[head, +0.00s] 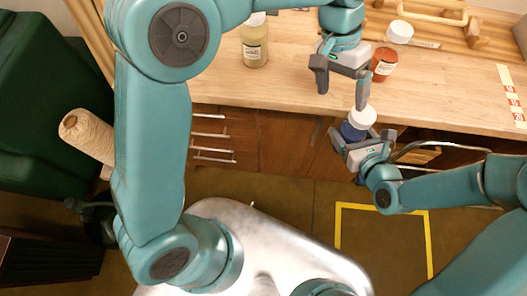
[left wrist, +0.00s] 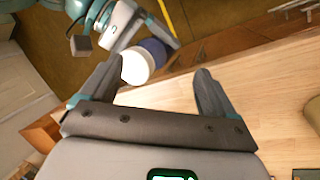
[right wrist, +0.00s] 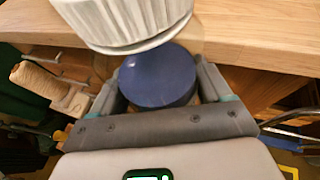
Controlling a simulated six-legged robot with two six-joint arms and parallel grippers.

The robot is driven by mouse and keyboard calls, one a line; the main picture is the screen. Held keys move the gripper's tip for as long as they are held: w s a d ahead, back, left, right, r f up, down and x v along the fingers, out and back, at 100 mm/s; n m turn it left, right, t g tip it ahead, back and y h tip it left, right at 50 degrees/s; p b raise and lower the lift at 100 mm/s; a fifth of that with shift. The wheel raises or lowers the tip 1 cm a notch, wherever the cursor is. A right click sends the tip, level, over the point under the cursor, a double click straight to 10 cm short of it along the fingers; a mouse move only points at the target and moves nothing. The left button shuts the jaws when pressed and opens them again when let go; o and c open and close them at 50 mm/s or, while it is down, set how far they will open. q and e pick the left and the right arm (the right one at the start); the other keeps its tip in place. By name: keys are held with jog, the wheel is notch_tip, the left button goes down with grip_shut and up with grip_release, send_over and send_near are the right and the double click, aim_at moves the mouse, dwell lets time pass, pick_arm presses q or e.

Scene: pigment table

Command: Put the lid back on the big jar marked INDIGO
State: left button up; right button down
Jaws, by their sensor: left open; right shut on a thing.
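A blue jar (head: 352,131) with a white lid (head: 363,116) at its top is held off the front edge of the table. My right gripper (head: 362,138) is shut on the jar body. In the right wrist view the blue body (right wrist: 158,78) is between the fingers, with the ribbed white lid (right wrist: 130,22) above it. No lettering is readable on it, and I cannot tell how firmly the lid sits. My left gripper (head: 341,86) is open and empty above the jar. The left wrist view shows the lid (left wrist: 136,68) beyond the left fingertip, apart from it.
A yellowish labelled jar (head: 255,45) and an orange jar (head: 383,66) stand on the wooden table (head: 300,60). A wooden rack is at the back right. Drawers are below the table edge. A thread cone (head: 88,135) is at the left. The table between the jars is mostly clear.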

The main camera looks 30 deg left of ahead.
pick_arm(q)
jog(key=s+a+f+n+t+h, duration=0.15)
jog(key=s+a+f, duration=0.25)
jog(key=f, duration=0.8)
jog(key=s+a+f+n+y, duration=0.1)
jog(key=s+a+f+n, duration=0.25)
jog(key=f, duration=0.85)
jog(key=s+a+f, duration=0.2)
jog(key=s+f, duration=0.6)
jog(key=s, duration=0.2)
jog(key=shift+s+a+n+t, duration=0.15)
jog(key=shift+s+n+t, duration=0.05)
jog(key=shift+n+t, duration=0.25)
